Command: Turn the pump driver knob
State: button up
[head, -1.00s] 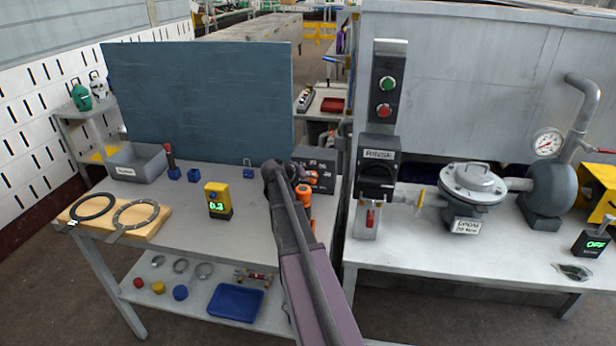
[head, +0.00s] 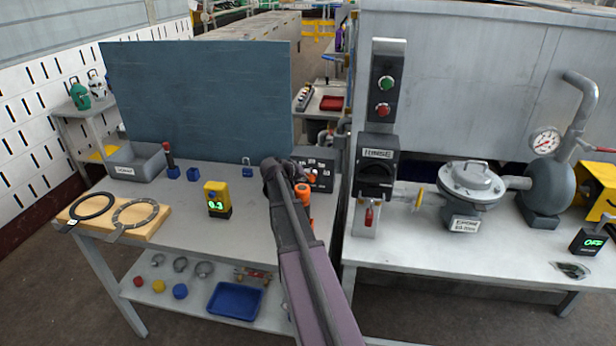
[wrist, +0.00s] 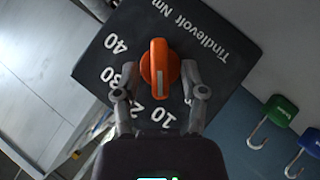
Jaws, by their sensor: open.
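An orange knob (wrist: 160,68) sits on a dark panel (wrist: 215,65) marked "Tindlevolt Nm" in the wrist view. White numbers including 10, 30 and 40 lie around it. The knob's raised bar stands nearly upright in the picture, with a white mark on it. My gripper (wrist: 162,75) is open, with one finger on each side of the knob; I cannot tell if either touches it. In the head view the dark box with dial marks (head: 323,161) stands at the back right of the left bench, and my arm hides the gripper.
A yellow meter reading 0.3 (head: 217,199) and a grey bin (head: 137,163) stand on the left bench. A blue-grey board (head: 200,105) rises behind. The RINSE switch (head: 377,170) and grey pump (head: 470,187) are on the right bench.

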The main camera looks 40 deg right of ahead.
jog(key=s+a+f+n+y, duration=0.1)
jog(key=s+a, duration=0.1)
jog(key=a, duration=0.5)
jog(key=s+a+f+n+y+p, duration=0.1)
jog(key=s+a+y, duration=0.1)
jog(key=a, duration=0.5)
jog(key=s+a+f+y, duration=0.1)
jog(key=s+a, duration=0.1)
jog(key=a, duration=0.4)
jog(key=shift+a+f+n+y+p, duration=0.3)
jog(key=shift+a+n+y, duration=0.1)
jog(key=s+a+f+n+y, duration=0.1)
jog(key=s+a+y, duration=0.1)
jog(key=a, duration=0.5)
jog(key=s+a+f+n+g+y+b, duration=0.1)
jog(key=s+a+f+y, duration=0.1)
jog(key=s+a, duration=0.3)
jog(key=s+a+f+n+y+b, duration=0.1)
jog(key=s+a, duration=0.3)
jog(key=a, duration=0.7)
jog(key=shift+f+n+g+y, duration=0.3)
jog(key=shift+f+y, duration=0.25)
jog(key=shift+y, duration=0.15)
jog(key=shift+d, duration=0.1)
